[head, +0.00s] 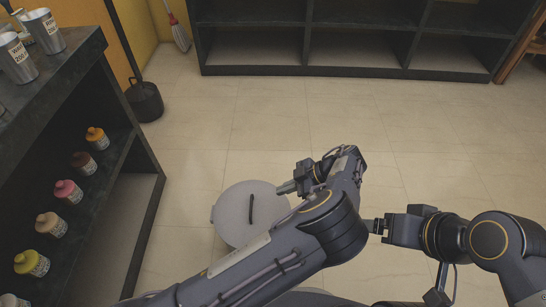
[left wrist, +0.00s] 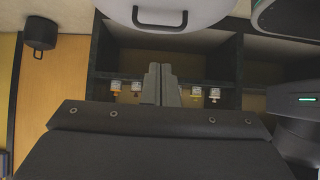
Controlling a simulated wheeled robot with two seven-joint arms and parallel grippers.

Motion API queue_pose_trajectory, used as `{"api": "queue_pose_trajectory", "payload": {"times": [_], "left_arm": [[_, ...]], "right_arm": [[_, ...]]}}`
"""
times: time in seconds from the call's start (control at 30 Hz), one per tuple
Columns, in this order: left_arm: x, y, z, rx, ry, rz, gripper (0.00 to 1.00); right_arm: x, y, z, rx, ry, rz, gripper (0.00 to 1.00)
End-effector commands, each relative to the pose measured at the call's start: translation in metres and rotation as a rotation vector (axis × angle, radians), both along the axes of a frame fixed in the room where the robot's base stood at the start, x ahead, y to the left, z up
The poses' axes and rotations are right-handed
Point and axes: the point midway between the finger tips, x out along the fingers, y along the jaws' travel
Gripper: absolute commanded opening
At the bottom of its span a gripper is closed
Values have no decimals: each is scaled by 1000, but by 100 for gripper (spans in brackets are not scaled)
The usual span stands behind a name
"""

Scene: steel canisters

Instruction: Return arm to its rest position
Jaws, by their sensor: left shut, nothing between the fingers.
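My left gripper (head: 287,187) is over the floor in the head view, at the far end of my left arm, pointing left. Its tips appear close to the edge of a grey round lidded bin (head: 232,207); I cannot tell whether they touch it. In the left wrist view the two fingers (left wrist: 160,84) lie together with nothing between them. My right gripper (head: 374,226) points left beside my left arm, which partly hides its tips; its opening is unclear. Steel canisters (head: 18,60) with white labels stand on top of the dark shelf unit at left.
The dark shelf unit (head: 150,190) at left holds several coloured bottles (head: 68,192). An empty dark shelf (head: 350,71) runs along the back. The tiled floor between is clear.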

Motion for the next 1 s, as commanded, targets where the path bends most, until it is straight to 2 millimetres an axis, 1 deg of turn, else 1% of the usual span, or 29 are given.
{"api": "queue_pose_trajectory", "payload": {"times": [0.07,0.13,0.23,0.27,0.37,0.4,0.53,0.67,0.8,0.9,0.97,1.0], "left_arm": [[0,0,1,-1,1,2,0],[1,3,4,-17,16,7,0],[5,18,18,-87,85,21,0],[6,25,24,-121,116,25,0],[8,55,48,-276,240,22,0],[7,68,58,-349,290,10,0],[-3,108,90,-593,410,-72,0],[-21,144,122,-822,461,-211,0],[-48,178,156,-1017,440,-416,0],[-71,199,179,-1109,384,-587,0],[-87,210,190,-1139,341,-697,0],[-99,217,198,-1149,308,-772,0]], "right_arm": [[0,0,0,0,0,0,87],[0,0,0,0,0,0,87],[0,0,0,0,0,0,87],[0,0,0,0,0,0,87],[0,0,0,0,0,0,87],[0,0,0,0,0,0,87],[0,0,0,0,0,0,87],[0,0,0,0,0,0,87],[0,0,0,0,0,0,87],[0,0,0,0,0,0,87],[0,0,0,0,0,0,87],[0,0,0,0,0,0,87]]}}
